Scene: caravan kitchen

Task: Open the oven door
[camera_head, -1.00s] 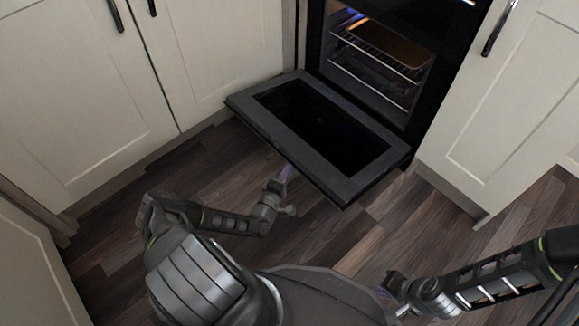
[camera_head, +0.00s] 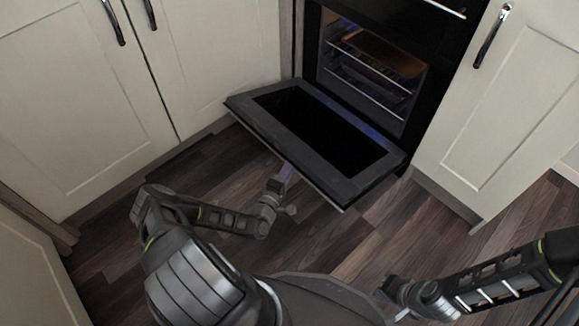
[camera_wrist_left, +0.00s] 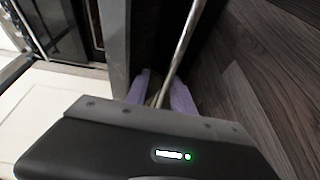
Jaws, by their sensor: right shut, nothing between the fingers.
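The black oven door (camera_head: 262,128) is open and hangs down and outward at the front of the oven (camera_head: 375,75). Its dark glass panel faces up. My left gripper (camera_head: 284,172) is at the door's front lower edge. In the left wrist view a slim metal door handle (camera_wrist_left: 181,52) runs between the purple fingers of my left gripper (camera_wrist_left: 163,92). How tightly the fingers close on it is not clear. My right gripper (camera_head: 383,294) is shut and empty, low in the head view, away from the door.
Inside the oven are wire racks (camera_head: 372,72) and a brown tray (camera_head: 385,52). Cream cupboards stand to the left (camera_head: 75,110) and right (camera_head: 500,110) of the oven. The wooden floor (camera_head: 335,235) between my body and the door is clear.

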